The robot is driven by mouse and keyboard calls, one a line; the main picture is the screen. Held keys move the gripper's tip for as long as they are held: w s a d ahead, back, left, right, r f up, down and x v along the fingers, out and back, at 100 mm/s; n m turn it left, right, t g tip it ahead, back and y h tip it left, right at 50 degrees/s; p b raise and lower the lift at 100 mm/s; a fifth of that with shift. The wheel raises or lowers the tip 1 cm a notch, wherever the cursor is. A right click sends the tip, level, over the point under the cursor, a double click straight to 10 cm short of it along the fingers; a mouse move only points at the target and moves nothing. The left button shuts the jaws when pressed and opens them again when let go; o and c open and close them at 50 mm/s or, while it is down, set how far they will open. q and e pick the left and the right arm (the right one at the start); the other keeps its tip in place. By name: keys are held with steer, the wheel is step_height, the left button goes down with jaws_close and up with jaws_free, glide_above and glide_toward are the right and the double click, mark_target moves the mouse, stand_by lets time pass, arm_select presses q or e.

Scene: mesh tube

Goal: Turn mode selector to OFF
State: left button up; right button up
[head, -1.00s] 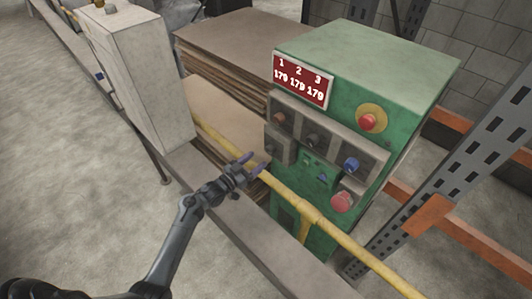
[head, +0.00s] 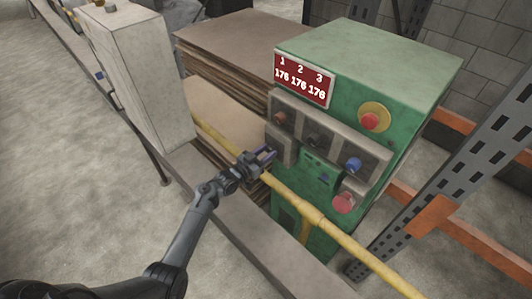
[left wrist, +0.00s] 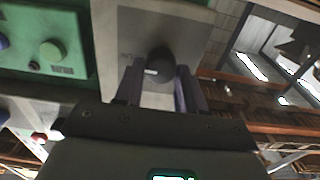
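The green control cabinet (head: 360,60) stands right of centre in the head view. A small grey box (head: 284,142) sits on the lower left of its panel. In the left wrist view, a round black knob (left wrist: 160,64), apparently the mode selector, sits on a grey plate (left wrist: 118,35). A small pale mark shows on the knob. My left gripper (head: 268,154) is at the grey box, open. In the wrist view its fingers (left wrist: 160,76) lie either side of the knob, with gaps visible; contact cannot be told. The selector's labels are unreadable. My right gripper is not in view.
A yellow rail (head: 313,215) runs in front of the cabinet, close under my left gripper. Red buttons (head: 374,118) and a blue knob (head: 353,165) are nearby on the panel. A pale pillar (head: 150,80) stands left; stacked brown sheets (head: 230,45) lie behind.

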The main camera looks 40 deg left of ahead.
arm_select(q)
steer(key=c, duration=0.6)
steer(key=shift+o, duration=0.2)
steer(key=shift+r, duration=0.1)
steer(key=n+p, duration=0.2)
steer(key=shift+n, duration=0.4)
steer(key=n+p, duration=0.2)
steer(key=n, duration=0.2)
steer(key=shift+a+n+p, duration=0.1)
steer(key=shift+n+p, duration=0.2)
steer(key=shift+p, duration=0.05)
steer(key=n+p, duration=0.2)
steer(key=n, duration=0.3)
steer(key=shift+a, duration=0.1)
steer(key=n+p, duration=0.1)
steer(key=n, duration=0.2)
steer(key=shift+n, duration=0.3)
steer(key=shift+f+n, duration=0.25)
steer(key=shift+n, duration=0.65)
